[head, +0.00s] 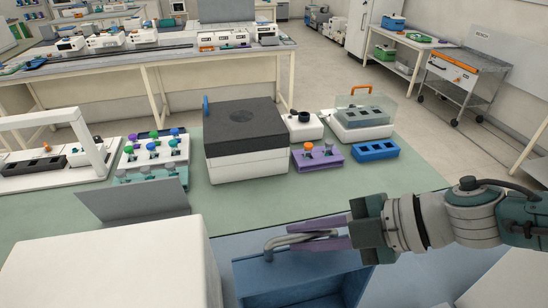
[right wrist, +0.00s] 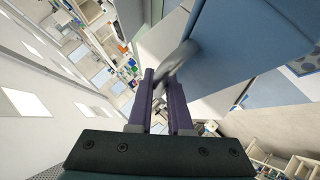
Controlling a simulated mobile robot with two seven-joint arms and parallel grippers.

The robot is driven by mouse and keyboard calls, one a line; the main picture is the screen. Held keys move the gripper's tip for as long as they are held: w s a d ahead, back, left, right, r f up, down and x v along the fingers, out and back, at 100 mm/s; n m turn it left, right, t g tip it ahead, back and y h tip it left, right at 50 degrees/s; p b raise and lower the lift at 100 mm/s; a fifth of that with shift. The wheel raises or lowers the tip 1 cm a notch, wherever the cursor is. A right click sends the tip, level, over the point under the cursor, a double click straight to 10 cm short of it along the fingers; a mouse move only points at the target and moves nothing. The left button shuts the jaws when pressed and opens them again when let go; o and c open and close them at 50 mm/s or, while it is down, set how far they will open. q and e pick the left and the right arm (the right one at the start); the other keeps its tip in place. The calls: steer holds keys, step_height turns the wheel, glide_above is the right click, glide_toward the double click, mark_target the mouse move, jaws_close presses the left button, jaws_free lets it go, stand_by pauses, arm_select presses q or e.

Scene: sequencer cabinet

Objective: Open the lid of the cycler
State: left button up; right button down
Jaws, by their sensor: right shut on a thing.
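A white box-shaped machine with a dark top and a blue tab (head: 242,138) stands on the green bench mat. To its right is a white unit with a clear cover and an orange handle (head: 361,112); the cover looks down. No label shows which one is the cycler. My right gripper (head: 292,238), with purple fingers, is in the foreground, well apart from both. It is shut on a grey bar handle (head: 270,250) of a blue cabinet part (head: 310,281). The handle also shows in the right wrist view (right wrist: 181,55), between the fingertips. My left gripper is not in view.
A purple rack (head: 318,161) and a blue rack (head: 376,151) stand right of the dark-topped machine. Tube racks (head: 152,152) stand to its left. A large white block (head: 105,268) fills the lower left. The mat is bare in front of the machines.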

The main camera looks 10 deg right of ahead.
steer(key=c, duration=0.9)
jaws_free()
steer(key=shift+o, duration=0.2)
steer(key=shift+s, duration=0.1)
steer(key=shift+s+d+r, duration=0.1)
steer(key=shift+d, duration=0.1)
steer(key=v, duration=0.8)
steer(key=shift+p, duration=0.3)
steer(key=shift+s+d+r, duration=0.15)
steer(key=shift+d+r, duration=0.25)
steer(key=shift+r, duration=0.1)
